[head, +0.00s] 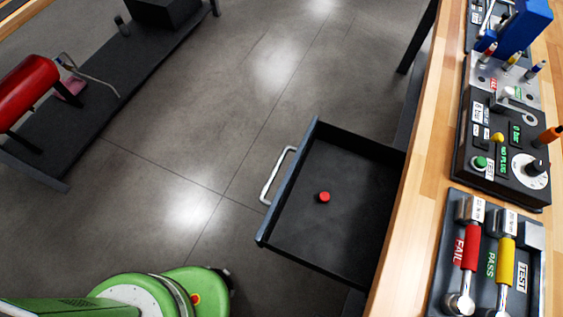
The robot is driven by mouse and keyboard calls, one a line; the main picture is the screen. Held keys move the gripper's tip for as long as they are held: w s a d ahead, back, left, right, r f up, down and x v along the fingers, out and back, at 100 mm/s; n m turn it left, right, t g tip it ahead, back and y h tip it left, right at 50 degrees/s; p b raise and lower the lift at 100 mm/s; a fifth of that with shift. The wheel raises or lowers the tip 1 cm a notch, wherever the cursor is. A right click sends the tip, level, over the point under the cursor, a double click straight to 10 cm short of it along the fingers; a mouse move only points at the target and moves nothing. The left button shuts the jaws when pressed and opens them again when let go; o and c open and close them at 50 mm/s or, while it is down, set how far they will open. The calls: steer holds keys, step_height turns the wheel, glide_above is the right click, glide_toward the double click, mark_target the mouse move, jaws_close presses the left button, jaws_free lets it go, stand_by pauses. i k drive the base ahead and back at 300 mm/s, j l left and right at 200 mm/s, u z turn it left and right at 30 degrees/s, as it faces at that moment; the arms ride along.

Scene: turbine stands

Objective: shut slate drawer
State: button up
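The slate drawer (345,222) is a dark, shallow tray pulled well out from under the wooden workbench. Its front faces left and carries a silver bar handle (276,176). A small red cylinder (324,197) stands or lies on the drawer floor, near the front. My gripper does not show in the head view. A green and white rounded part, which seems to be my arm, is at the bottom left, apart from the drawer.
The wooden bench top (413,185) runs along the right, with a black control panel (500,150) and a tool tray (440,245) on it. A low dark stand (100,95) with a red cylinder (27,88) is at upper left. The grey floor (180,150) between is clear.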

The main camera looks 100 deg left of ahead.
mark_target(342, 238)
steer(key=k+l+u, duration=0.1)
steer(key=k+u, duration=0.2)
steer(key=u, duration=0.2)
steer(key=k+u, duration=0.25)
steer(key=u, duration=0.8)
steer(key=i+j+u, duration=0.35)
steer(key=j, duration=0.2)
steer(key=k, duration=0.1)
